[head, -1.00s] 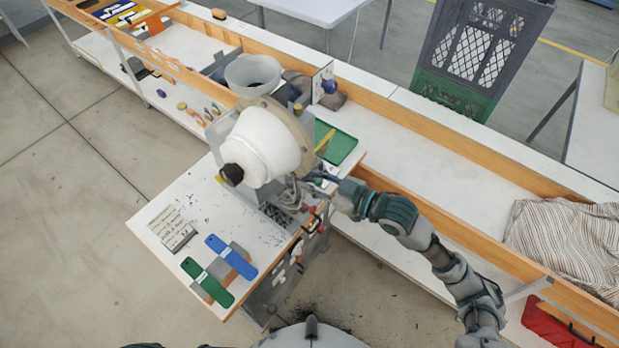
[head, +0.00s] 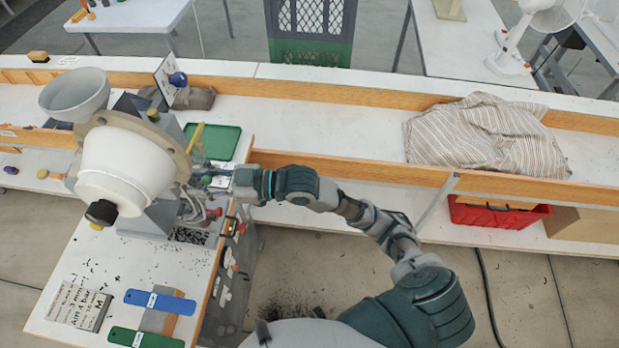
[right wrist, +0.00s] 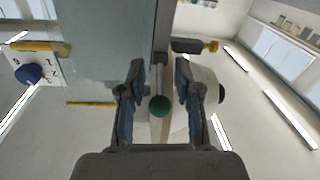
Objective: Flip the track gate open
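The eyelet press has a big white bowl-shaped hopper (head: 122,168) with a black knob at its lower end. My right gripper (head: 212,180) is at the right side of the press, close behind the hopper, and its fingertips are small and partly hidden in the head view. In the right wrist view my right gripper (right wrist: 160,100) is open, with one finger on each side of a round green knob (right wrist: 160,105). Contact with the knob cannot be made out. I cannot clearly pick out the track gate itself. My left gripper is not in view.
A green tray (head: 212,141) lies behind the press. A striped cloth (head: 485,137) and a red crate (head: 497,212) are to the right.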

